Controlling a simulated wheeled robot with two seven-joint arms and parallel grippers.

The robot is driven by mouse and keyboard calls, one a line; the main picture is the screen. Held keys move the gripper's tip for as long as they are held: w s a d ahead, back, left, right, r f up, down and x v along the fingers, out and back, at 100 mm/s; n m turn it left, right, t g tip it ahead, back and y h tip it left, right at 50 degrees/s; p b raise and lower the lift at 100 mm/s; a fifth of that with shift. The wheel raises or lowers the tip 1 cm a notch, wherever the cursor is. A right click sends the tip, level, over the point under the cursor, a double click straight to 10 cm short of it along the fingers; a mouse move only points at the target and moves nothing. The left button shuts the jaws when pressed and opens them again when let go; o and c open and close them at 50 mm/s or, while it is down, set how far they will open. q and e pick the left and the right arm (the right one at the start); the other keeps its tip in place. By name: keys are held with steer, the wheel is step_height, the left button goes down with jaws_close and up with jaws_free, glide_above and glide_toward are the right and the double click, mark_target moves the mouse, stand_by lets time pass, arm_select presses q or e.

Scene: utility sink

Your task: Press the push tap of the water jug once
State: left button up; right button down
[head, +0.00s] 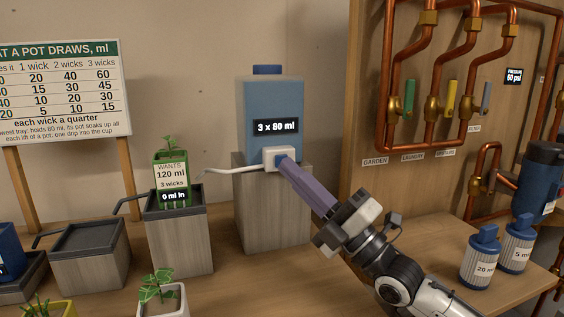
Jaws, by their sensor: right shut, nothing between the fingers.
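The water jug (258,98) is a translucent blue container with a dark blue cap and a label reading "3 x 80 ml". It stands upright on a grey wooden block (262,215). Its push tap (270,158) is a white housing low on the front, with a pale spout running left. My right gripper (283,164) is shut and empty, its purple fingers pointing up and left. My left gripper is not in view.
A green pot (171,180) labelled "0 ml in" sits in a tray on a block left of the jug. A white pot (162,300) with a plant is in front. Copper pipes (380,80) cover the right board.

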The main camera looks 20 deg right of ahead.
steer(key=shift+w, duration=0.1)
steer(key=shift+w, duration=0.3)
steer(key=shift+w, duration=0.35)
stand_by(0.6)
steer(key=shift+s, duration=0.8)
steer(key=shift+p, duration=0.3)
steer(key=s+p, duration=0.2)
steer(key=s, duration=0.3)
steer(key=shift+d, duration=0.1)
